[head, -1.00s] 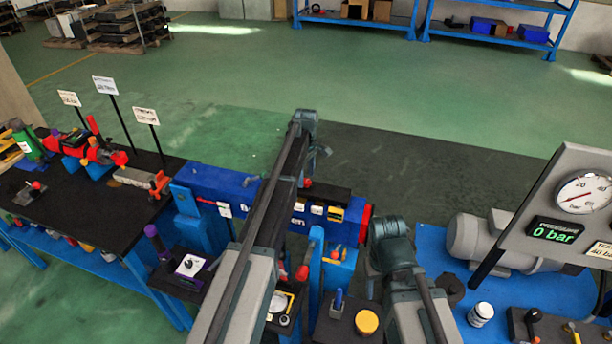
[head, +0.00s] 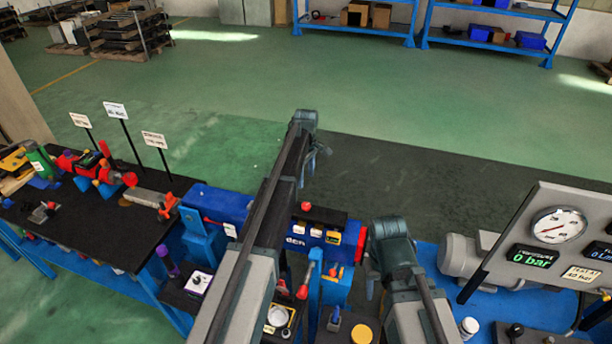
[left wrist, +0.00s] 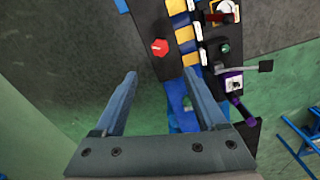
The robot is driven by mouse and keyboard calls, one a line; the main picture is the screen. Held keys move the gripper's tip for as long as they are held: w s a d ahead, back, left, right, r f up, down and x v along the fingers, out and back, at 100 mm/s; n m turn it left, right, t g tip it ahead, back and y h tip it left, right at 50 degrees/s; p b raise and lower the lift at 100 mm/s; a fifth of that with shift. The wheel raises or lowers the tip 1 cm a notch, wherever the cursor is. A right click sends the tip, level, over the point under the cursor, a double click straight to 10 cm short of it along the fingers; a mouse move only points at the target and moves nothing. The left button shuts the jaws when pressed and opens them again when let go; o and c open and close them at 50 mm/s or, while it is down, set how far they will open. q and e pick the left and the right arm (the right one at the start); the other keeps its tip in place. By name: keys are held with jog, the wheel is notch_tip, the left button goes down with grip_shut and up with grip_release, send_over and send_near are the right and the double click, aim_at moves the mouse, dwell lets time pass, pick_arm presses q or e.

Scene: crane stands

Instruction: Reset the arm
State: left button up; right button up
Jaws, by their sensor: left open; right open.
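My left arm reaches up the middle of the head view, with its gripper (head: 320,152) at the far end, small and partly hidden by the wrist. In the left wrist view, the left gripper (left wrist: 160,78) has two blue-grey fingers spread wide, with nothing between them. It hangs over the floor and the edge of the bench equipment. My right arm (head: 392,245) stands lower right of it; its gripper (head: 370,285) points down, partly hidden, and no held object shows.
A blue unit with a red knob (left wrist: 160,47) lies below the left gripper. A black-topped bench (head: 90,225) with tools and signs stands left. A gauge panel (head: 545,250) reading 0 bar and a grey motor (head: 465,260) stand right.

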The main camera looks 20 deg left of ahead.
dwell(0.4)
pick_arm(q)
jog(key=s+d+f+m+b, duration=0.4)
jog(key=s+d+m, duration=0.1)
jog(key=s, duration=0.7)
jog(key=s+d+f+m+b, duration=0.5)
jog(key=s+d+m, duration=0.1)
jog(key=s, duration=0.6)
jog(key=s+d+f+m+y+b, duration=0.1)
jog(key=s+d+f+m+b, duration=0.3)
jog(key=s+m, duration=0.3)
jog(key=s+d+b, duration=0.1)
jog(key=s, duration=0.4)
jog(key=shift+s+d+f, duration=0.3)
jog(key=shift+d+f, duration=0.05)
jog(key=shift+f, duration=0.05)
